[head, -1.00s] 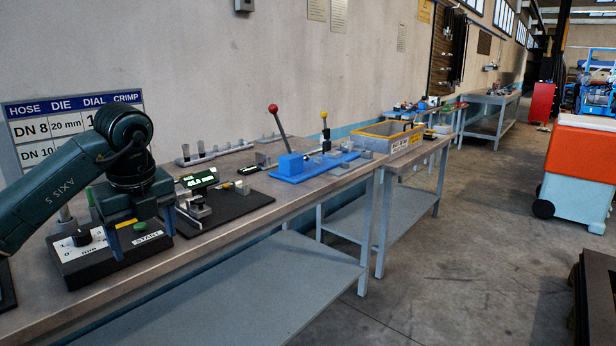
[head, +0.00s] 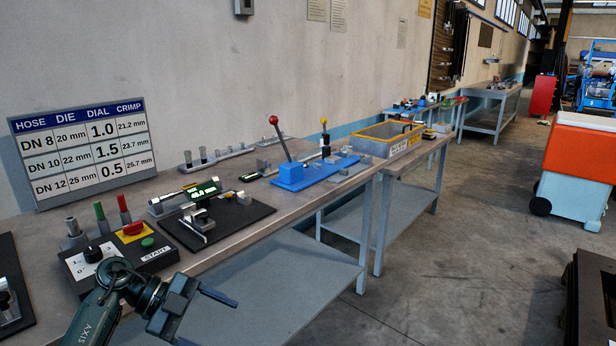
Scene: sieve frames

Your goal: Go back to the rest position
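My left gripper (head: 208,318) is low in the head view, in front of the workbench's front edge. Its two fingers stand apart with nothing between them. My dark green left arm (head: 95,318) comes in from the bottom left. The gripper is apart from the black control box (head: 118,262) on the bench, which has a dial, a green START button and a red button on yellow. My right gripper is not in view.
A workbench (head: 240,240) runs away along the wall. A hose chart (head: 85,150) stands behind. The floor (head: 470,220) to the right is mostly clear.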

